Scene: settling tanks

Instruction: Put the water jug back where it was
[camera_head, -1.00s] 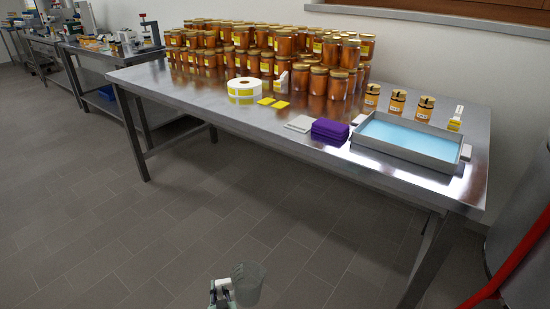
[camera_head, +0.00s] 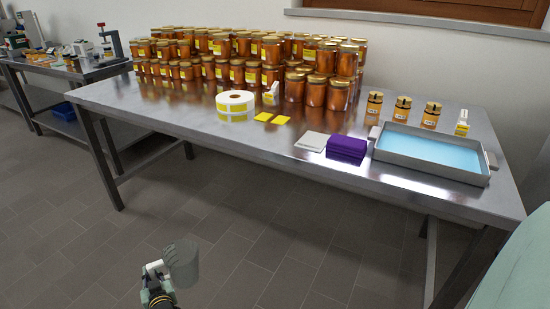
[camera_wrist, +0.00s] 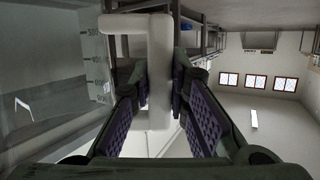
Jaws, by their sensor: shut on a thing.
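The water jug (camera_head: 183,262) is a clear, greyish jug with a white handle, low in the head view above the tiled floor and in front of the steel table. My gripper (camera_head: 155,270) is at its left side, shut on the handle. In the wrist view the white handle (camera_wrist: 159,70) stands between the purple-padded fingers of my gripper (camera_wrist: 160,95). The jug's clear wall with measuring marks (camera_wrist: 60,80) fills the left of that view. The jug looks roughly upright, slightly tilted in the head view.
The steel table (camera_head: 240,135) carries many honey jars (camera_head: 250,60), a label roll (camera_head: 235,105), a purple cloth stack (camera_head: 347,147) and a metal tray with blue liquid (camera_head: 440,133). The table's middle front is bare. A second bench (camera_head: 70,75) stands at left. Floor is clear.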

